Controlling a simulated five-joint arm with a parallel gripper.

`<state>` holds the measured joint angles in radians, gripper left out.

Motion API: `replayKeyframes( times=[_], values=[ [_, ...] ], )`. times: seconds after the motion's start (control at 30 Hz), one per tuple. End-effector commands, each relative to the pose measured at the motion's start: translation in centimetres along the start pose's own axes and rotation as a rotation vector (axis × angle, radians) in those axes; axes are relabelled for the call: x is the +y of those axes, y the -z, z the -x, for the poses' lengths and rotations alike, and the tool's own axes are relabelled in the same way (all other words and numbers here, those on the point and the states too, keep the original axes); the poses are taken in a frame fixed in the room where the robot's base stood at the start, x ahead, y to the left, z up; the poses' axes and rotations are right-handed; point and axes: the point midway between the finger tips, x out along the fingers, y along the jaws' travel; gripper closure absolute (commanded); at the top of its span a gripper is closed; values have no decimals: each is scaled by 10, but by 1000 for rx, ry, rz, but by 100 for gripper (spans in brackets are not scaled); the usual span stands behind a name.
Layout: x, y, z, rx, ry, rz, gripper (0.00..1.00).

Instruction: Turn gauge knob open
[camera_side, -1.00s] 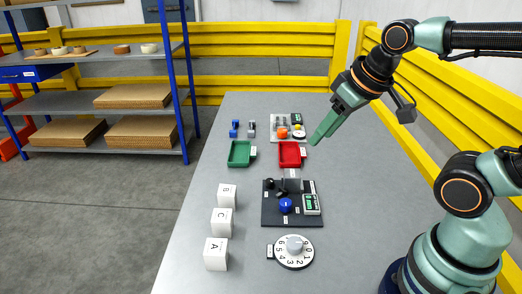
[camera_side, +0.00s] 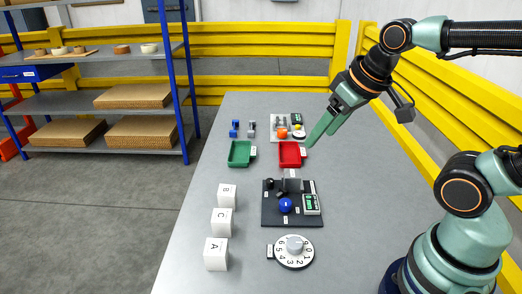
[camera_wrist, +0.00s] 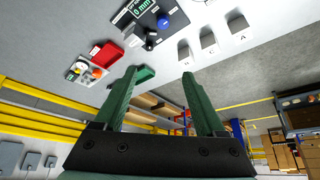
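A black panel (camera_side: 270,217) lies on the grey table, carrying a round blue knob (camera_side: 286,205), a small display (camera_side: 311,204) and black parts behind the knob. In the wrist view the blue knob (camera_wrist: 164,22) is at the top, beside the display (camera_wrist: 141,6), which reads 0 mm. My gripper (camera_side: 320,138) hangs in the air above the table, behind and to the right of the panel, apart from everything. Its two green fingers (camera_wrist: 159,73) stand apart with nothing between them.
A white dial (camera_side: 294,252) with numbers lies in front of the panel. White blocks (camera_side: 222,222) lettered A, C and B stand to the left. A green tray (camera_side: 240,153), a red tray (camera_side: 291,154) and another small panel (camera_side: 298,137) are behind. The table's right side is clear.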

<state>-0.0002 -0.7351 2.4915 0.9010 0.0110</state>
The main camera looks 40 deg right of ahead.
Motion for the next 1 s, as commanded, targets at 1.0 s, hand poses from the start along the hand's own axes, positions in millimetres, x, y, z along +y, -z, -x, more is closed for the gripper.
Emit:
replayKeyframes(
  times=[1.0],
  values=[
    [-9, 23, -139, -485, -162, -607, 28]
  ],
)
